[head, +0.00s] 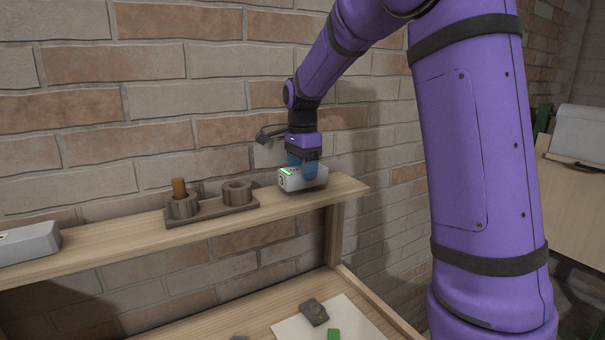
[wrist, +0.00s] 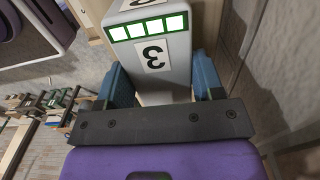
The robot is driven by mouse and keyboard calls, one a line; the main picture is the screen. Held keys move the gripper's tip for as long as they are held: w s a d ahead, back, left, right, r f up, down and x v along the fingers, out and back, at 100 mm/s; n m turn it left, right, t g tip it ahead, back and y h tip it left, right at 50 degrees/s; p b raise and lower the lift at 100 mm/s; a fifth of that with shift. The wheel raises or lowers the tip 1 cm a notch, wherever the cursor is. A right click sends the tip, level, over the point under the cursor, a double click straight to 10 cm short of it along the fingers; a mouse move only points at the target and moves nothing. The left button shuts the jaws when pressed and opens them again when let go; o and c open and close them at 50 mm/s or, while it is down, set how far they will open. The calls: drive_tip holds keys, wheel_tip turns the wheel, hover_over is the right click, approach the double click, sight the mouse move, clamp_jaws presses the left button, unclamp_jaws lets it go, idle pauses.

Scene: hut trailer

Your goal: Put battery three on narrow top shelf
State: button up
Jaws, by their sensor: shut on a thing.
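Battery three (head: 290,180) is a pale grey block with a green light strip and a "3" label. In the wrist view the battery (wrist: 153,70) shows its "3" and several lit green-white cells. My gripper (head: 303,168) is shut on it, with a blue finger on each side; the gripper also shows in the wrist view (wrist: 164,85).
A brown holder with two round cups (head: 226,208) stands on the shelf left of the battery, one cup holding an orange-brown stick. A grey-white block (head: 28,243) lies at the shelf's left end. Below, a dark object (head: 313,311) and green block (head: 333,335) lie on the lower surface.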

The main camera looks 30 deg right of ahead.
drive_tip(key=shift+f, duration=0.7)
drive_tip(key=o, duration=1.1)
drive_tip(key=shift+f, duration=0.15)
wheel_tip(320, 180, up, 12)
drive_tip(key=s+a+r+n+t, duration=0.2)
drive_tip(key=s+n, duration=0.3)
drive_tip(key=s, duration=0.5)
drive_tip(key=shift+s+a+f+n+t, duration=0.55)
drive_tip(key=shift+s+a+f+n, duration=0.45)
drive_tip(key=shift+s+n, duration=1.9)
drive_tip(key=shift+s+a+f+n+t, duration=0.6)
drive_tip(key=shift+s+f+n, duration=0.8)
drive_tip(key=shift+s, duration=2.85)
drive_tip(key=shift+s+a+f+n+t, duration=0.45)
drive_tip(key=shift+s+a+f+n, duration=0.55)
drive_tip(key=shift+s+n, duration=1.9)
